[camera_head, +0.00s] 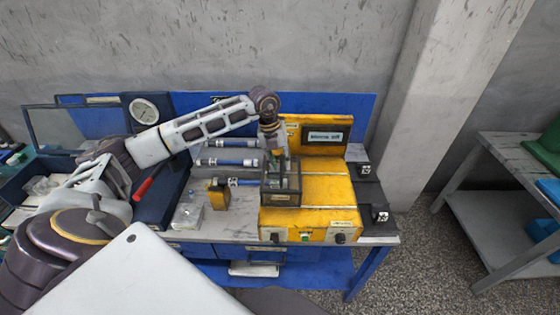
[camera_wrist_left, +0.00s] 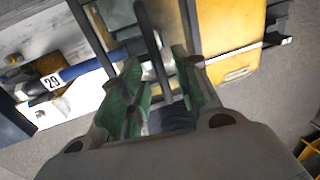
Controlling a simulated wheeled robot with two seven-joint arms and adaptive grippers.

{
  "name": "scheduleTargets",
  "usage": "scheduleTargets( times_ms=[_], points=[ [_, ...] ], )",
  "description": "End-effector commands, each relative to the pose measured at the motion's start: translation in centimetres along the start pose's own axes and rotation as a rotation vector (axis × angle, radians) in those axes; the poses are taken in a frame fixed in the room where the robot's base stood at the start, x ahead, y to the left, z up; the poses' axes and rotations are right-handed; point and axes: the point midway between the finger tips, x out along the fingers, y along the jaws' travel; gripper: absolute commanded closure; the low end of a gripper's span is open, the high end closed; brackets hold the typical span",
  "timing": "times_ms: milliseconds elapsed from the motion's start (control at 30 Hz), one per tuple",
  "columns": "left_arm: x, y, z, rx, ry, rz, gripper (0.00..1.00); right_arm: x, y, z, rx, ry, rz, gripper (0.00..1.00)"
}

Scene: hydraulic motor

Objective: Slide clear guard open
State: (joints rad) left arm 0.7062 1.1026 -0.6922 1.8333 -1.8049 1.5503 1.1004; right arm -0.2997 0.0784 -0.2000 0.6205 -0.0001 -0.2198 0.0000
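The clear guard (camera_head: 281,198) is a see-through box with a dark frame. It stands at the left side of the yellow machine (camera_head: 325,190), by the blue rod. My left gripper (camera_head: 279,160) points down right above the guard, at its back part. In the left wrist view, its two green-padded fingers (camera_wrist_left: 160,75) are apart, with a dark bar (camera_wrist_left: 148,35), seemingly part of the guard's frame, showing between them. I cannot tell whether either finger touches the bar. My right gripper is out of view.
Blue rods (camera_head: 235,162) on grey blocks lie left of the machine, with a small yellow block (camera_head: 218,197) in front. A gauge (camera_head: 145,111) stands behind my left arm. A blue panel (camera_head: 362,115) backs the bench. Another grey table (camera_head: 510,150) is at right.

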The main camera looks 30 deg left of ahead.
Motion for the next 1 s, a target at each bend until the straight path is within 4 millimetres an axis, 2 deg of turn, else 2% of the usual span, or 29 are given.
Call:
scheduleTargets(
  times_ms=[400,433,667,1000],
  points=[
    [0.63,-0.02,-0.01,0.001,-0.001,0.0,0.68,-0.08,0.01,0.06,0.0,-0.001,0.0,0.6],
    [0.63,-0.02,-0.01,0.001,-0.001,0.0,0.69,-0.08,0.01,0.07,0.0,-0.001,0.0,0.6],
    [0.61,-0.02,-0.01,0.0,-0.001,0.0,0.99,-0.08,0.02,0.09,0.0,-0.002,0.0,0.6],
    [0.59,-0.03,-0.01,0.001,-0.001,0.0,1.0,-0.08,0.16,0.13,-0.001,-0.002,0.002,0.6]
  ],
)
